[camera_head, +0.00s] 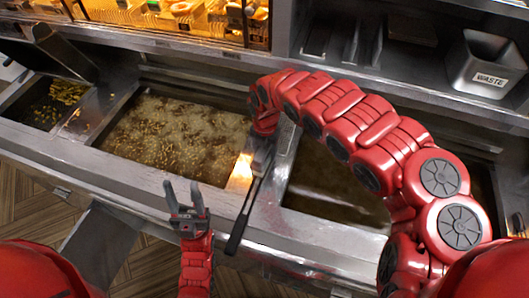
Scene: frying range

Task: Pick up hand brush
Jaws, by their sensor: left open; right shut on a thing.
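The hand brush (243,217) shows as a long, narrow dark piece slanting over the steel front ledge between two fryer vats. My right arm arches in from the right, and my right gripper (262,158) points down at the brush's upper end, shut on it. The gripper and arm hide part of that end, and I cannot make out bristles. My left gripper (186,194) is open and empty, fingers pointing up the picture, in front of the left vat and left of the brush, apart from it.
A fryer vat (170,135) of bubbling oil with floating bits lies left of the brush; a darker vat (330,185) lies right, partly under my arm. A waste bin (485,65) stands back right. Lit food shelves (180,15) are behind.

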